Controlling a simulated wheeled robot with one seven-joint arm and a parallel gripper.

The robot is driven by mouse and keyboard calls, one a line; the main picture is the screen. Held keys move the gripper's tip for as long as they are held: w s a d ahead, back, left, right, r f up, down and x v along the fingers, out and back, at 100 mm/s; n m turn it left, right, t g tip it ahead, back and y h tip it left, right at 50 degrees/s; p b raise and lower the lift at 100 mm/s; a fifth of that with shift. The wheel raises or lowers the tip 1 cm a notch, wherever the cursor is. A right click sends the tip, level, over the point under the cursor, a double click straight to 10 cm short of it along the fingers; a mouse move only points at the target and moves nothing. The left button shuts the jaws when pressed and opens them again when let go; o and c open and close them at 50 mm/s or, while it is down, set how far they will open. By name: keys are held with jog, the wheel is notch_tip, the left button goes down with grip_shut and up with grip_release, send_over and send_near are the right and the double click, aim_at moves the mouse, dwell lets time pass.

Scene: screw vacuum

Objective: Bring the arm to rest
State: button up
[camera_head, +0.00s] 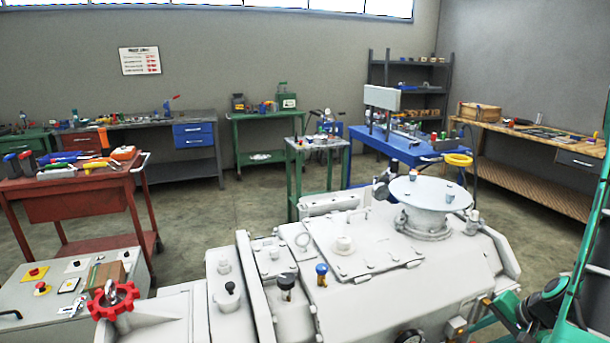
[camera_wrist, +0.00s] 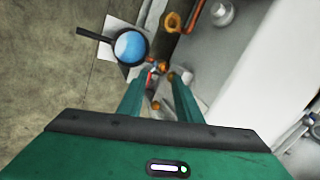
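My gripper (camera_wrist: 157,78) shows in the wrist view as two green fingers reaching forward from a green body with a dark edge. The fingers stand apart, and I see nothing clearly held between them. Small orange round parts and a red piece show between and beyond the fingertips; whether they touch the fingers I cannot tell. In the head view, green and black arm parts show at the lower right, but the fingertips cannot be made out there. The large pale grey vacuum machine (camera_head: 376,240) fills the lower middle of the head view.
In the wrist view, a blue round part (camera_wrist: 130,46) with a black handle lies near the left finger. A red handwheel (camera_head: 114,299) is at the machine's left end.

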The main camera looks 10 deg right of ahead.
jog(key=s+a+r+n+g, duration=0.2)
jog(key=s+a+r+n, duration=0.1)
jog(key=s+a+r, duration=0.4)
jog(key=s+a+r+n+g+h, duration=0.1)
jog(key=s+a+r+n+g, duration=0.2)
jog(key=s+a+r, duration=0.4)
notch_tip(320, 180, up, 8)
jog(key=shift+s+f+n, duration=0.25)
jog(key=shift+s+n, duration=0.15)
jog(key=shift+s, duration=0.45)
jog(key=shift+a, duration=0.1)
jog(key=shift+w+f+h, duration=0.25)
jog(key=shift+w+h, duration=0.05)
jog(key=shift+w, duration=0.35)
